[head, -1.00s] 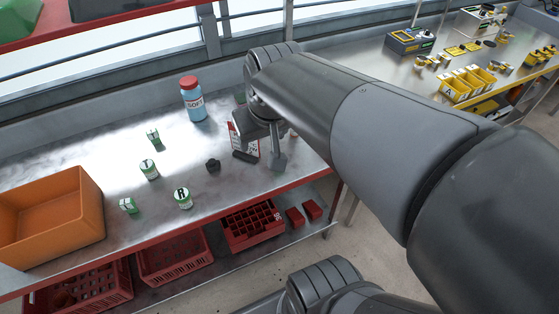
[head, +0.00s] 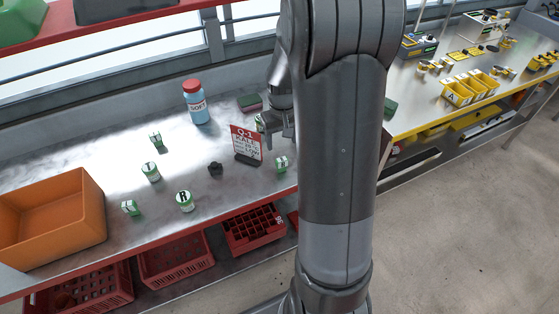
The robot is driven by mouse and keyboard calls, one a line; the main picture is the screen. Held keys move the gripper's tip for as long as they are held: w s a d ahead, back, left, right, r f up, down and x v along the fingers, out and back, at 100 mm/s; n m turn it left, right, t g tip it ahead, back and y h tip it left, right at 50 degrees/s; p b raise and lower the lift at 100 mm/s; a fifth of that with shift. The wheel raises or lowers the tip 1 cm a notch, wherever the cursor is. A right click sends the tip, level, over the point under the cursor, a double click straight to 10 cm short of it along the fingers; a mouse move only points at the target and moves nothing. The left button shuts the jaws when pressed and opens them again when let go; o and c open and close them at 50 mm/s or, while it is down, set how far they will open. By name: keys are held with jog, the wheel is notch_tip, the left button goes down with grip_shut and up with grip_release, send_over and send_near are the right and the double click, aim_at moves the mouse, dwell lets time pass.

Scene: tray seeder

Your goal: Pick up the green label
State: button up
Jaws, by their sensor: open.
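Several small green-and-white pieces stand on the metal bench; which one is the green label I cannot tell. One is a small block (head: 281,163) right of the sign, others are a block (head: 155,140) at the back left and a block (head: 130,207) near the orange bin. Two round green-and-white ones stand between, a plain-looking one (head: 151,172) and one marked R (head: 184,201). My gripper (head: 274,133) is open, behind and right of the red-and-white sign (head: 245,143). A bit of green shows beside its fingers; whether they touch it is unclear. My arm hides the bench to the right.
An orange bin (head: 98,228) stands at the left. Red crates (head: 175,262) sit below. A second bench with yellow bins (head: 457,95) is at right.

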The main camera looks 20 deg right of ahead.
aim_at(282, 160)
jog(key=shift+w+d+f, duration=0.1)
jog(key=shift+d+f, duration=0.1)
jog(key=shift+f, duration=0.25)
notch_tip(282, 160, down, 5)
jog(key=shift+f, duration=0.2)
jog(key=shift+a+f, duration=0.2)
jog(key=shift+f, duration=2.55)
jog(key=shift+c, duration=0.5)
jog(key=c, duration=1)
